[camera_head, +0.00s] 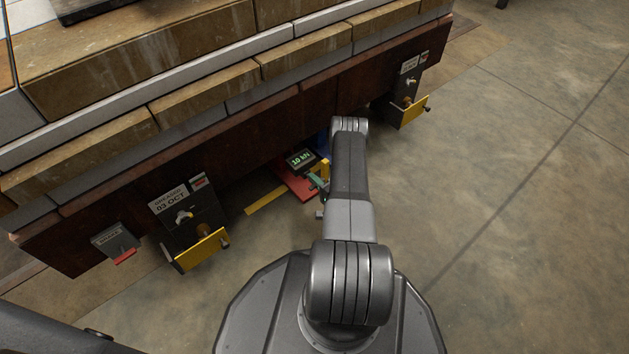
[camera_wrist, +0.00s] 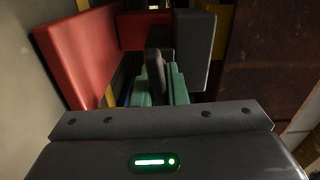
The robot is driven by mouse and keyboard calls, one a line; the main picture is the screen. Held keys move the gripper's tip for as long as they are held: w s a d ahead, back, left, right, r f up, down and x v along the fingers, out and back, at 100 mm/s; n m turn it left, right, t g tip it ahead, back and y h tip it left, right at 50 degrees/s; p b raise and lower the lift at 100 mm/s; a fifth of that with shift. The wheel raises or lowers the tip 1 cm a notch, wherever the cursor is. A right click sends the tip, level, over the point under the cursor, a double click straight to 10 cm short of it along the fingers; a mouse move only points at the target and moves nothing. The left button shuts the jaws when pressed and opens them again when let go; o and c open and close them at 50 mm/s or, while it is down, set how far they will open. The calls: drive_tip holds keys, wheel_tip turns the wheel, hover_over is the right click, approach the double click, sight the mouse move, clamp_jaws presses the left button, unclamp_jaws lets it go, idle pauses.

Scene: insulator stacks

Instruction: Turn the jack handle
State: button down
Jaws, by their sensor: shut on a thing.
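The jack stands low beside the brick-laden car, on a red base (camera_head: 296,186), with a lit display (camera_head: 300,160) reading 10 kN. A blue part (camera_head: 322,142) of it shows behind my arm. My gripper (camera_head: 318,183) is down at the jack, partly hidden by my forearm. In the wrist view, the green pads of my gripper (camera_wrist: 159,88) are shut on a dark upright bar, which looks like the jack handle (camera_wrist: 155,65). Red parts (camera_wrist: 82,60) and a dark box (camera_wrist: 195,48) stand close around it. The far end of the handle is hidden.
The car's dark red side beam (camera_head: 250,140) runs above the jack. Dark brackets with yellow plates stand at left (camera_head: 202,249) and right (camera_head: 412,110). A small labelled box (camera_head: 113,240) with a red tab is at far left. Open concrete floor lies to the right.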

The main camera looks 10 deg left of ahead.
drive_tip(key=shift+m, duration=0.6)
drive_tip(key=c, duration=1.5)
unclamp_jaws()
drive_tip(key=shift+d, duration=0.1)
drive_tip(key=shift+p+v, duration=1.55)
drive_tip(key=shift+v, duration=5.3)
